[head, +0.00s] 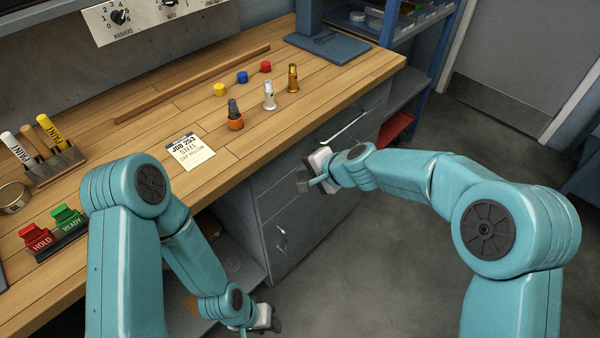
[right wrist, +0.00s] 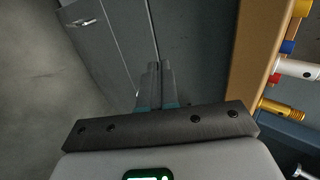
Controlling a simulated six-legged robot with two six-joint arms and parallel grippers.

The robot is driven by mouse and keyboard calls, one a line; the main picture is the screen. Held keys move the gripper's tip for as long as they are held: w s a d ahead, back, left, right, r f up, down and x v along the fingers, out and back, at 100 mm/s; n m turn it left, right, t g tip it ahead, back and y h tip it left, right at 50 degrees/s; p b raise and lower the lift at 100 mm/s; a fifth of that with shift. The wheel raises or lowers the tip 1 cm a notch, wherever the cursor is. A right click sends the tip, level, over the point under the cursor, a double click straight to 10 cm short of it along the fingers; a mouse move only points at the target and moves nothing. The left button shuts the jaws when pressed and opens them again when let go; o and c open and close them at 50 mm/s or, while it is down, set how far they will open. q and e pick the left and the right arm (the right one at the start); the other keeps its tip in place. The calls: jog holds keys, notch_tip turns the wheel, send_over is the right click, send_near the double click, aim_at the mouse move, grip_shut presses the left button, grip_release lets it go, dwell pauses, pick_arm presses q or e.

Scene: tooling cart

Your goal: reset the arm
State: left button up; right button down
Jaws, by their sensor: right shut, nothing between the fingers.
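My right gripper (head: 306,182) is in front of the cart's drawer front, below the level of the worktop's front edge. It also shows in the right wrist view (right wrist: 157,72), where its two fingers lie together with nothing between them. My right arm reaches in from the right side of the head view. My left gripper (head: 272,322) hangs low at the bottom of the head view, below the worktop. Its fingers are small and dark, and I cannot tell whether they are open.
On the wooden worktop (head: 225,115) stand an orange-based bottle (head: 235,121), a white bottle (head: 269,98), a gold bottle (head: 292,80) and several coloured caps. A job card (head: 190,151) lies nearer the front. Paint markers and HOLD/READY blocks are left. Floor (head: 430,230) is clear.

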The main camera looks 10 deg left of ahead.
jog(key=shift+v, duration=4.3)
jog(key=s+d+f+m+g+h+p, duration=0.1)
jog(key=s+d+f+g+p, duration=0.1)
jog(key=s+d+f, duration=0.4)
jog(key=s+d+f+m+g+h+p, duration=0.1)
jog(key=s+d+f+p, duration=0.15)
jog(key=d+f, duration=0.45)
jog(key=s+f+n+g+h+p, duration=0.1)
jog(key=s+f+n, duration=0.2)
jog(key=s, duration=0.6)
jog(key=s+d+f+n+g+p, duration=0.1)
jog(key=s+f+n, duration=0.3)
jog(key=s, duration=0.5)
notch_tip(320, 180, down, 3)
jog(key=shift+s+d+r+h, duration=0.2)
jog(key=shift+s+d+h, duration=0.05)
jog(key=shift+h, duration=0.15)
jog(key=shift+a, duration=0.1)
